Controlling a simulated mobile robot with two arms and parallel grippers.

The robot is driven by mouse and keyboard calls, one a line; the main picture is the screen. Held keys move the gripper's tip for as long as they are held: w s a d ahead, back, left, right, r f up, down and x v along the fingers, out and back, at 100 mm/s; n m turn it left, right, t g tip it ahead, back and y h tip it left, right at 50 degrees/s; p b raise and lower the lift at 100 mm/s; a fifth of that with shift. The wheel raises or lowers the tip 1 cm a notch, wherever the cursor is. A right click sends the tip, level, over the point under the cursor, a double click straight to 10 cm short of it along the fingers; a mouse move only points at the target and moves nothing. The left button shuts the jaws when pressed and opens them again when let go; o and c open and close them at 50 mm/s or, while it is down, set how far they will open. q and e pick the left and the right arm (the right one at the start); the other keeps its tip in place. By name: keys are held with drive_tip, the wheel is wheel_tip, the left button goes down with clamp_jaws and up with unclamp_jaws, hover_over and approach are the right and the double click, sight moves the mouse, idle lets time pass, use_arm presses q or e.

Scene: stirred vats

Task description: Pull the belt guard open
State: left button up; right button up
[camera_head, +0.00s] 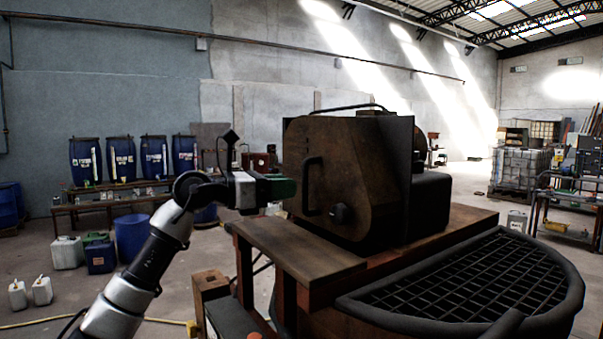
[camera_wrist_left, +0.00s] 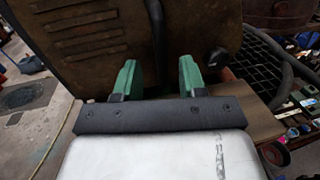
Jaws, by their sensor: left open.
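The belt guard (camera_head: 350,160) is a rusty brown cover on the machine; it looks shut. A black upright bar handle (camera_head: 308,186) is on its left part, and a dark knob (camera_head: 341,213) sits to the right of the handle. My left gripper (camera_head: 284,188) is open, just left of the handle, its green fingers pointing at the guard. In the left wrist view the handle (camera_wrist_left: 156,35) runs down between the two open fingertips (camera_wrist_left: 157,76); whether they touch it I cannot tell. The guard (camera_wrist_left: 95,40) fills the view behind them. My right gripper is not in view.
A brown bench top (camera_head: 300,250) lies below the guard. A round vat with a black grate (camera_head: 480,280) is at the front right. Blue drums (camera_head: 120,160) stand along the back wall. Open floor (camera_head: 110,290) is at the left, with jugs on it.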

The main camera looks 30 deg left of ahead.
sight(311, 173)
use_arm(q)
drive_tip(key=p+x, duration=0.1)
drive_tip(key=x, duration=0.3)
drive_tip(key=shift+w, duration=0.15)
drive_tip(key=shift+d, duration=0.1)
drive_tip(key=shift+c, duration=0.6)
clamp_jaws()
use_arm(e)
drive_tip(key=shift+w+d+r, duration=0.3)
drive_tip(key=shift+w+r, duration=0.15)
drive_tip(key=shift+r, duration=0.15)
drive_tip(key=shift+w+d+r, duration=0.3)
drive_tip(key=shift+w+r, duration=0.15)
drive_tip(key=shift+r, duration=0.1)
